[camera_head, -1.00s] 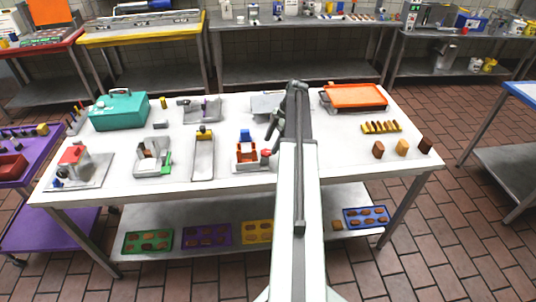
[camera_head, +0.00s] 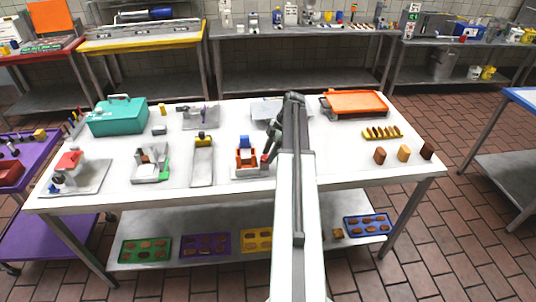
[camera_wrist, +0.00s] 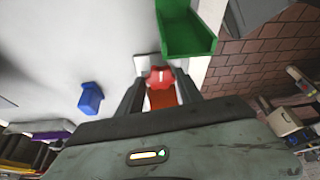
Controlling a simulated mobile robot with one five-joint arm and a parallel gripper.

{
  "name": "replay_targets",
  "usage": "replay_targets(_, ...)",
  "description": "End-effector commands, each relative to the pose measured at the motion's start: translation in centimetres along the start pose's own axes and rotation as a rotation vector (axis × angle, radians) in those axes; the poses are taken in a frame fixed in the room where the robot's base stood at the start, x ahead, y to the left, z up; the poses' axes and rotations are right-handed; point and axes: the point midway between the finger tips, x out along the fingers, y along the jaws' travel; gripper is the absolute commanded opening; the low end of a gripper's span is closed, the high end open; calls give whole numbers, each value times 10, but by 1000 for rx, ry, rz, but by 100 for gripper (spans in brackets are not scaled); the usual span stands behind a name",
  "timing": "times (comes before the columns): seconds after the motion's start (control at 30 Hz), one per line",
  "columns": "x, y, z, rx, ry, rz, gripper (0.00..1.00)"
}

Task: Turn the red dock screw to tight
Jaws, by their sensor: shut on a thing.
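The red dock screw (camera_wrist: 160,76) shows in the wrist view as a lobed red knob between the two fingertips. My gripper (camera_wrist: 158,82) is shut on it, one dark finger on each side. In the head view my gripper (camera_head: 270,152) reaches down to the red screw (camera_head: 265,157), which is partly hidden by the fingers. The orange dock (camera_head: 246,158) stands just left of it on a pale base, with a blue block (camera_head: 244,142) at its back. Part of the orange dock (camera_wrist: 161,99) shows between the fingers in the wrist view. The screw's tightness cannot be told.
A narrow grey tray (camera_head: 202,168) and a fixture with a green part (camera_head: 165,167) stand further left on the white table (camera_head: 330,165). An orange-topped tray (camera_head: 355,102) is at the back right. Several brown and tan pieces (camera_head: 404,153) stand at the right.

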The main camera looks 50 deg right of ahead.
Motion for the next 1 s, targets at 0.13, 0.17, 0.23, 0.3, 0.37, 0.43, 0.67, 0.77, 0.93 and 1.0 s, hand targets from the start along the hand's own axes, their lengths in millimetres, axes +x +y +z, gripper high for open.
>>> replay_targets(0.13,-1,-2,1,75,-2,35,2)
replay_targets(0.17,-1,-2,1,95,-1,43,2)
replay_targets(0.23,-1,-3,1,145,-1,66,2)
replay_targets(0.3,-1,-4,1,203,-1,90,2)
replay_targets(0.37,-1,-5,0,255,-1,111,2)
replay_targets(0.43,-1,-6,0,317,-1,138,2)
replay_targets(0.67,0,-9,-1,519,-2,223,2)
replay_targets(0.77,0,-10,-1,606,-3,259,2)
replay_targets(0.93,1,-12,-3,755,-2,321,2)
replay_targets(1.0,1,-13,-3,814,-3,346,2)
